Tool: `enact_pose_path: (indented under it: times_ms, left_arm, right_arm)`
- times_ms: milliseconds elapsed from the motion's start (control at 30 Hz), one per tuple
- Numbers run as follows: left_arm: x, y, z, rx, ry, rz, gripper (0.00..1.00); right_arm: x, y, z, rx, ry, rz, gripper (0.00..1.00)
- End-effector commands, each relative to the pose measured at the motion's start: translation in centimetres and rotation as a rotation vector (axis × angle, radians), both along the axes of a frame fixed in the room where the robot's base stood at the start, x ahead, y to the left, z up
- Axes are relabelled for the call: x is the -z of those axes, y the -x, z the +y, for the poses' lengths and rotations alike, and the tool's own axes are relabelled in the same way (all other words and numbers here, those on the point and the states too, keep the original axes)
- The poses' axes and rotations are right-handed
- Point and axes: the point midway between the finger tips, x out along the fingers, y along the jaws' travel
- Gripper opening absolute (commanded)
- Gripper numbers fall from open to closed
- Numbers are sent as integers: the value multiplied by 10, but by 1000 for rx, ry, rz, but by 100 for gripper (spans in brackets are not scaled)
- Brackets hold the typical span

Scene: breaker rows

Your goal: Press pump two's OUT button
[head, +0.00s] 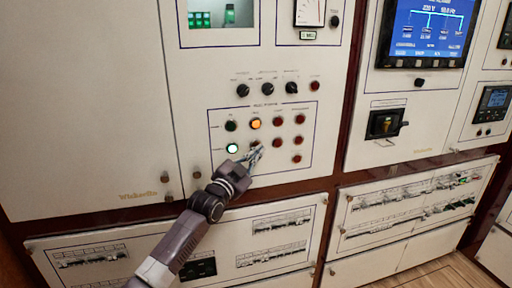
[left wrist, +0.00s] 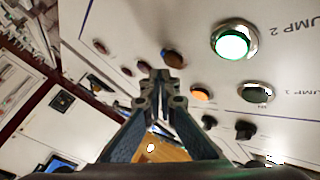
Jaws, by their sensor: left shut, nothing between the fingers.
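My left gripper (head: 256,150) is shut and empty, its fingertips at the pump panel. In the left wrist view the closed fingertips (left wrist: 160,78) are beside an unlit amber-brown button (left wrist: 174,58) in the pump 2 row; I cannot tell whether they touch it. In the head view the fingers partly hide this button. The green button (head: 232,148) of that row is lit; it also shows beside the "PUMP 2" lettering in the left wrist view (left wrist: 232,42). My right gripper is not in view.
The row above has a lit orange button (head: 255,123) and a dark green button (head: 231,126). Several red buttons (head: 277,143) sit to the right. Black rotary knobs (head: 267,88) are higher up. A blue screen (head: 428,32) is on the neighbouring cabinet.

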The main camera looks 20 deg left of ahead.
Motion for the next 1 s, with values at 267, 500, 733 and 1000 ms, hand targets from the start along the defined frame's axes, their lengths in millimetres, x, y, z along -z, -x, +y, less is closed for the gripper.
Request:
enact_pose_path:
  times_ms: [267, 500, 733, 1000]
  left_arm:
    - [1, -7, 5, -1, -1, -1, 0]
    - [0, -7, 5, 0, 0, 0, 0]
    - [0, -8, 5, 0, 0, 0, 0]
    - [0, -10, 7, 0, -1, -1, 0]
  right_arm:
    - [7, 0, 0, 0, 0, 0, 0]
    - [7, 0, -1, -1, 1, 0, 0]
    - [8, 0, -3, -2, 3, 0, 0]
    - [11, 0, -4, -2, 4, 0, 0]
